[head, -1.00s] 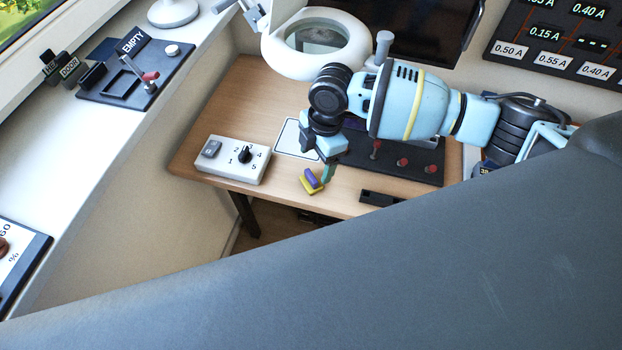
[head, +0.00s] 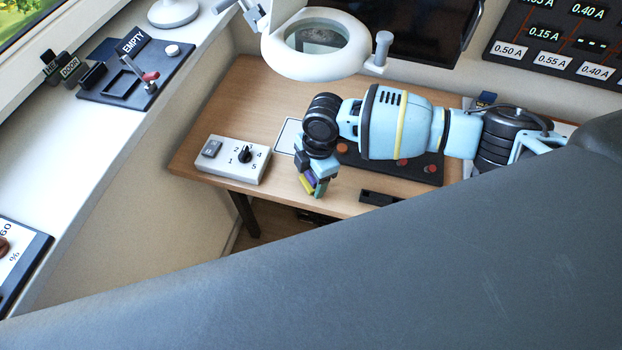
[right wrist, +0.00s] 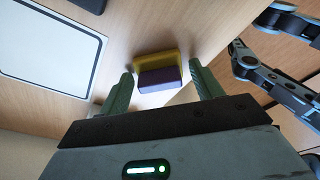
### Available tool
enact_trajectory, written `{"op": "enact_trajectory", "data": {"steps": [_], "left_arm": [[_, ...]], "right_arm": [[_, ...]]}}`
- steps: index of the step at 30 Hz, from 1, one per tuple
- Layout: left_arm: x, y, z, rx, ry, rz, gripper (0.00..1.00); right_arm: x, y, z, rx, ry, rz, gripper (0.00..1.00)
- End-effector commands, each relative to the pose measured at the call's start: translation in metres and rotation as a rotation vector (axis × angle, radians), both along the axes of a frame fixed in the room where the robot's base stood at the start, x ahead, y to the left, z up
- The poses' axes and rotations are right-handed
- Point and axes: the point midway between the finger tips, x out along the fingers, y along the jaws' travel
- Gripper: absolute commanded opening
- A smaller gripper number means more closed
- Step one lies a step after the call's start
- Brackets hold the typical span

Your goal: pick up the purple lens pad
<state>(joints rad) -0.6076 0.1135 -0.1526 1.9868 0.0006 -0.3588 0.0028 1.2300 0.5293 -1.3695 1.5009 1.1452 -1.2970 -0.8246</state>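The purple lens pad (right wrist: 160,78) is a small block on a yellow piece (right wrist: 155,60) on the wooden desk. In the head view the purple pad (head: 307,181) is partly hidden by my right gripper (head: 316,185), which is right at it. In the right wrist view my right gripper (right wrist: 160,72) is open. Its two green fingers stand on either side of the pad, with a visible gap on each side. I cannot tell whether the fingertips are level with the pad. My left gripper is not in view.
A white dial box (head: 232,159) stands left of the pad. A magnifier lamp (head: 280,58) overhangs the desk. The desk's front edge is close.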

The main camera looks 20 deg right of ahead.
Motion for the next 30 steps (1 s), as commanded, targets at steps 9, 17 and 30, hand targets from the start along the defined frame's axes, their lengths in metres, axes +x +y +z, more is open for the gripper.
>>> {"op": "enact_trajectory", "data": {"steps": [9,17,30], "left_arm": [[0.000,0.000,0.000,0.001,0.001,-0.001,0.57],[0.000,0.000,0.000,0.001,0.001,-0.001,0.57],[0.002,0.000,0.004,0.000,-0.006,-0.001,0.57]], "right_arm": [[0.000,0.000,0.000,0.000,0.000,0.000,0.25],[0.000,0.000,0.002,0.001,-0.001,0.000,0.25],[-0.016,0.012,0.038,0.002,0.000,0.007,0.25]]}}
